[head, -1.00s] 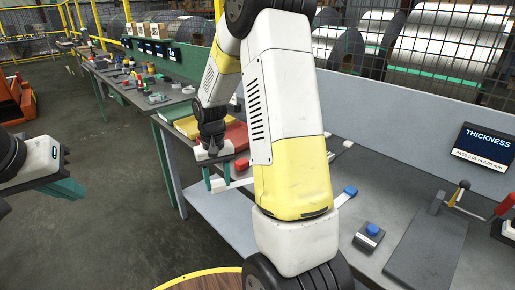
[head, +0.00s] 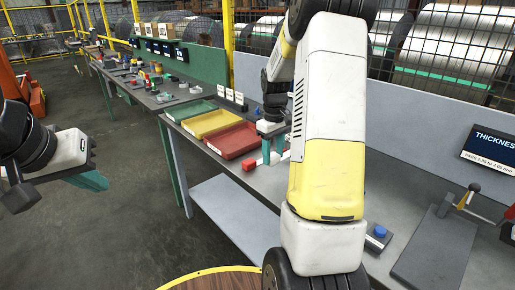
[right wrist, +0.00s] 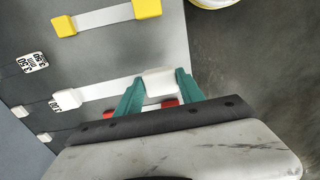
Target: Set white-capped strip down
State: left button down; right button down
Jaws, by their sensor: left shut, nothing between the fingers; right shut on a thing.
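My right gripper (head: 271,152) is low over the workbench (head: 262,182), its fingers partly hidden by my own arm. In the right wrist view its teal fingers (right wrist: 158,92) are shut on the white cap (right wrist: 158,81) at one end of the white-capped strip (right wrist: 104,96). The strip runs left to another white cap (right wrist: 66,108). I cannot tell whether it touches the bench. Red caps (right wrist: 168,103) show just behind it; one red cap (head: 248,164) shows in the head view. My left gripper (head: 93,180) is shut and empty, over the floor at left.
A yellow-capped strip (right wrist: 105,18) lies apart from the held one. Red (head: 232,153), yellow (head: 192,132) and green (head: 174,118) trays sit along the bench. A blue-topped block (head: 380,233) and a lever device (head: 465,200) are at right.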

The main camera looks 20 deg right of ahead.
jog(key=shift+f, duration=4)
jog(key=shift+f, duration=0.3)
jog(key=c, duration=0.7)
grip_release()
jog(key=shift+o, duration=0.2)
jog(key=shift+r, duration=3.95)
